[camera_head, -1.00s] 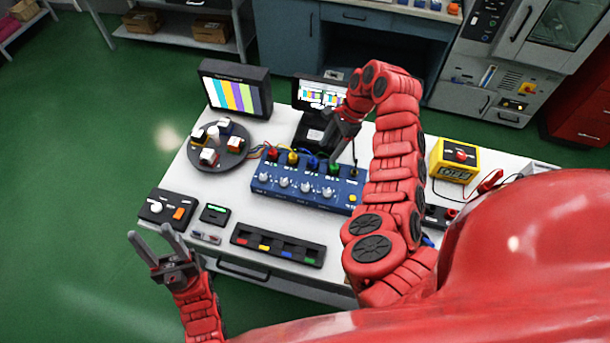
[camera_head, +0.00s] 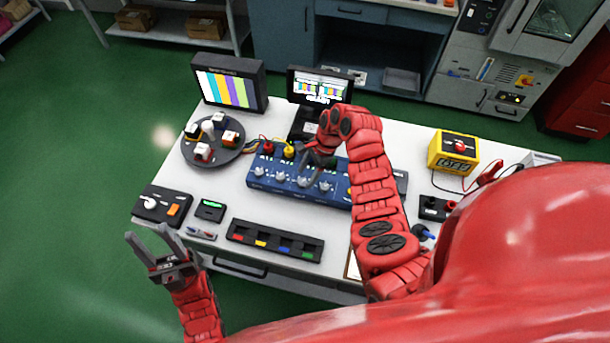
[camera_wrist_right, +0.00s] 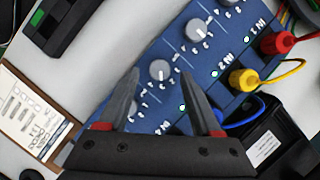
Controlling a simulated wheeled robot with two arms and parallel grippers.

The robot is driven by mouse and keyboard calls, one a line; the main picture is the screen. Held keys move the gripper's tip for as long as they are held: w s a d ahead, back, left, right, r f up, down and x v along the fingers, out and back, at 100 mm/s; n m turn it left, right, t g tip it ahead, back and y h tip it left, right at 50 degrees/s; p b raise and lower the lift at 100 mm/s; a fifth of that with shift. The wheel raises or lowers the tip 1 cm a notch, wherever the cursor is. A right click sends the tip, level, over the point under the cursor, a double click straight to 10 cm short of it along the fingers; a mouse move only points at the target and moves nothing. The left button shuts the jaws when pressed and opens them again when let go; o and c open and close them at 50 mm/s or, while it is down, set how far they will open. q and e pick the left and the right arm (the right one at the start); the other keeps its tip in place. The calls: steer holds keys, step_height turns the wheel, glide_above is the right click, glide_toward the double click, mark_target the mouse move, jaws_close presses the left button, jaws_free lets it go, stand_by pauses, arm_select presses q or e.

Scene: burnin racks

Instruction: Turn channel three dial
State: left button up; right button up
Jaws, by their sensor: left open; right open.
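The blue channel box (camera_head: 262,183) stands mid-bench with a row of silver-white dials and coloured plugs behind them. My right gripper (camera_head: 305,175) is open over the box's right half, pointing down. In the right wrist view its fingertips (camera_wrist_right: 160,76) appear on either side of one dial, the third channel dial (camera_wrist_right: 159,70), in line with the IN 3 mark. Whether they touch it I cannot tell. The neighbouring dial (camera_wrist_right: 198,30) is clear of the fingers; another shows low between them. My left gripper (camera_head: 148,236) is open and empty, off the bench's front left corner.
A colour-bar monitor (camera_head: 229,83) and a smaller screen (camera_head: 320,85) stand behind the box. A round turntable (camera_head: 229,155) is at left. A black tray (camera_head: 275,240) with coloured marks lies in front. A yellow box (camera_head: 454,152) stands right.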

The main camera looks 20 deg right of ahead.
steer(key=shift+x, duration=0.85)
steer(key=shift+c, duration=0.2)
jaws_close()
